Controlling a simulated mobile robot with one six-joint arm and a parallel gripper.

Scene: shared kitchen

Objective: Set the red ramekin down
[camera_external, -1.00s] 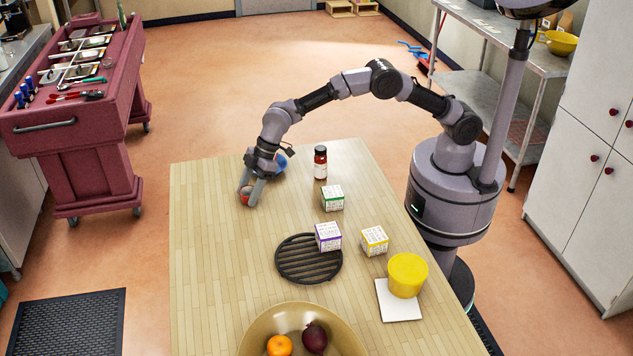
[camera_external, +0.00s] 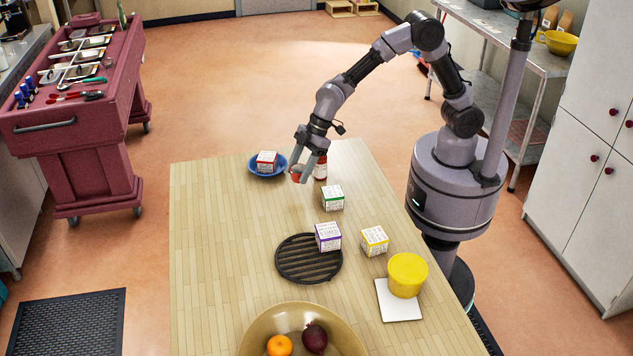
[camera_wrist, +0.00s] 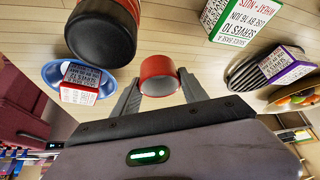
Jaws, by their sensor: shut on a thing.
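The red ramekin (camera_external: 296,174) is in my gripper (camera_external: 306,174) near the far end of the wooden table, and it looks held above the surface. In the wrist view the ramekin (camera_wrist: 158,68) shows between the two fingers (camera_wrist: 158,92), which are shut on it. In the external view it is in front of and left of the dark-capped bottle (camera_external: 321,168), which is partly hidden behind my gripper. The bottle's dark cap (camera_wrist: 102,36) looms close in the wrist view.
A blue bowl (camera_external: 254,172) with a red-and-white box (camera_external: 266,158) stands left of my gripper. The table's left side (camera_external: 220,250) is clear.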

